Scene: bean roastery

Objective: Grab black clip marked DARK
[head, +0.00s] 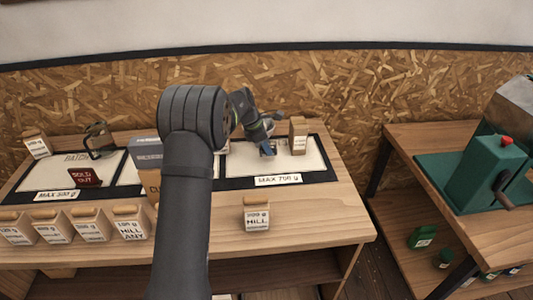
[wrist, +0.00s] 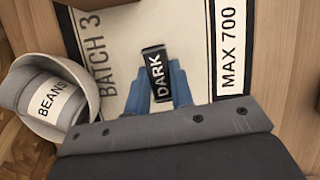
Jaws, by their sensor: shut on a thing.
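The black clip marked DARK (wrist: 156,75) lies between the blue fingertips of my gripper (wrist: 160,88) in the wrist view. The fingers are shut on its sides, and its white lettering faces the camera. Behind it is the white mat printed BATCH 3 and MAX 700 (wrist: 125,45). In the head view my gripper (head: 267,149) is low over the right-hand mat (head: 300,165), with the clip itself not clearly seen there. I cannot tell whether the clip touches the mat.
A scoop or cup labelled BEANS (wrist: 50,105) is left of my gripper in the wrist view. A tan bag (head: 298,136) stands on the right mat. Several bags line the left front edge. A green machine (head: 485,170) is right.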

